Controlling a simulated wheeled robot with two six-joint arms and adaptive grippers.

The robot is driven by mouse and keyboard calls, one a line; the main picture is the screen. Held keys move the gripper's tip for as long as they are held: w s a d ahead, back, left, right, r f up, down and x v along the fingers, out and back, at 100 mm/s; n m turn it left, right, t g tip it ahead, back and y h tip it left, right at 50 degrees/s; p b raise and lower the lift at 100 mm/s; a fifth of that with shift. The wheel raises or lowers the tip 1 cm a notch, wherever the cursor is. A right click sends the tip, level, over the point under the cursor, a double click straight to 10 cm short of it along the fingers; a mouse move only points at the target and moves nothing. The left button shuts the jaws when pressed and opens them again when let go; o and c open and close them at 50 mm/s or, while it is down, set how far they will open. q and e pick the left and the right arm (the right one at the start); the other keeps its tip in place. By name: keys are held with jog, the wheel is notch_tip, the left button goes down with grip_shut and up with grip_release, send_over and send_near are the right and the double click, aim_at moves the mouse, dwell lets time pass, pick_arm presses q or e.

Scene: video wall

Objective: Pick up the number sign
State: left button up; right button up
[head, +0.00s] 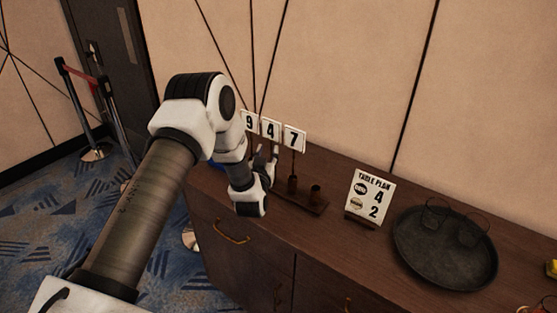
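Three white number signs stand in a row near the wall: 9 (250,121), 4 (270,129) and 7 (294,138). The 7 is on a thin stem in a dark wooden holder (300,199) with cup-like sockets; one socket to its right is empty. My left gripper (265,153) points toward the signs, just below the 4. Its fingertips look apart, with no sign clearly between them. The gripper and arm hide the lower stems of the 9 and 4. My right gripper is out of view.
A table plan card (370,196) showing 4 and 2 stands on the wooden sideboard (330,240). Right of it is a dark round tray (430,268) with glasses-like items. The wall rises close behind. A blue object (217,162) is partly hidden by my arm.

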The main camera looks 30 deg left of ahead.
pick_arm(q)
jog(key=x, duration=0.2)
jog(key=p+x, duration=0.2)
jog(key=x, duration=0.1)
jog(key=shift+w+d+f, duration=0.2)
jog(key=shift+w+f, duration=0.1)
jog(key=shift+w, duration=0.15)
jog(key=shift+a, duration=0.2)
jog(key=shift+s, duration=0.2)
jog(key=shift+r, duration=0.15)
jog(key=c, duration=0.3)
jog(key=shift+d, duration=0.15)
grip_shut()
jog(key=shift+w, duration=0.1)
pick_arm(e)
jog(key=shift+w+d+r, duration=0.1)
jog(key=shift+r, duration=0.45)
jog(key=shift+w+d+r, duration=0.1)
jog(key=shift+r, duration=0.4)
